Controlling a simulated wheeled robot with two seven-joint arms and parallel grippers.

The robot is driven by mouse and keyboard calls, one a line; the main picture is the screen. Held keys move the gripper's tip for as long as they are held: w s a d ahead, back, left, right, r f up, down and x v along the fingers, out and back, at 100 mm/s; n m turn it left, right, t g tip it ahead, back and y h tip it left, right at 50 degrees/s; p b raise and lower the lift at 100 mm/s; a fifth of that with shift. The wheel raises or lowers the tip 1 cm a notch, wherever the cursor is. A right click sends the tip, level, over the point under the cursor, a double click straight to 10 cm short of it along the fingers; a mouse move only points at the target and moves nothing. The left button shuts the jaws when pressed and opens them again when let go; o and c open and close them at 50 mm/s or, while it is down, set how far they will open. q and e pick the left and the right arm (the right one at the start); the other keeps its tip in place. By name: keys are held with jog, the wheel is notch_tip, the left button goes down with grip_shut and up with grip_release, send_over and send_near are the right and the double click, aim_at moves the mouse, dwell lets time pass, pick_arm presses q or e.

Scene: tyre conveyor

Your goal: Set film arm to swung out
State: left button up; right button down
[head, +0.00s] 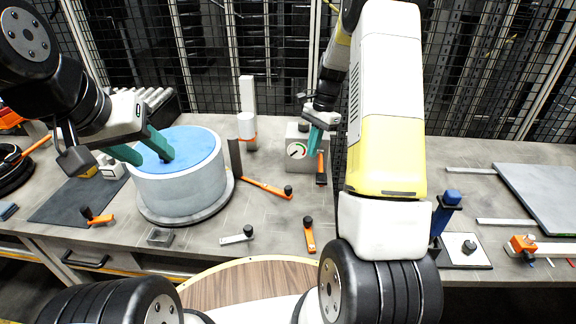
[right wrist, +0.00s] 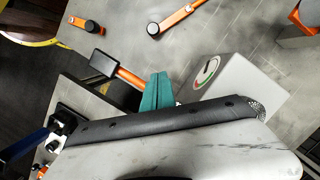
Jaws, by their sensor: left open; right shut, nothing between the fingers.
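An orange bar with a black knob (head: 265,187), which looks like the film arm, lies out to the right from a dark upright plate (head: 235,158) beside the turntable. A bar with a black knob at the top of the right wrist view (right wrist: 175,19) appears to be the same one. A white roll (head: 247,125) on a pale post stands behind it. My left gripper (head: 154,158) is open over the blue-topped drum (head: 180,185).
Short levers with black knobs stand along the bench front, one orange (head: 309,236) and one pale (head: 237,237). A blue upright handle (head: 447,212) and a grey panel (head: 545,195) are at the right.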

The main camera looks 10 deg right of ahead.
jog(key=x, duration=1)
jog(key=shift+s+a, duration=0.3)
jog(key=shift+a, duration=0.25)
jog(key=shift+s+a, duration=0.3)
jog(key=shift+a, duration=0.25)
jog(key=shift+s+a, duration=0.35)
jog(key=shift+a, duration=0.35)
jog(key=shift+s, duration=0.15)
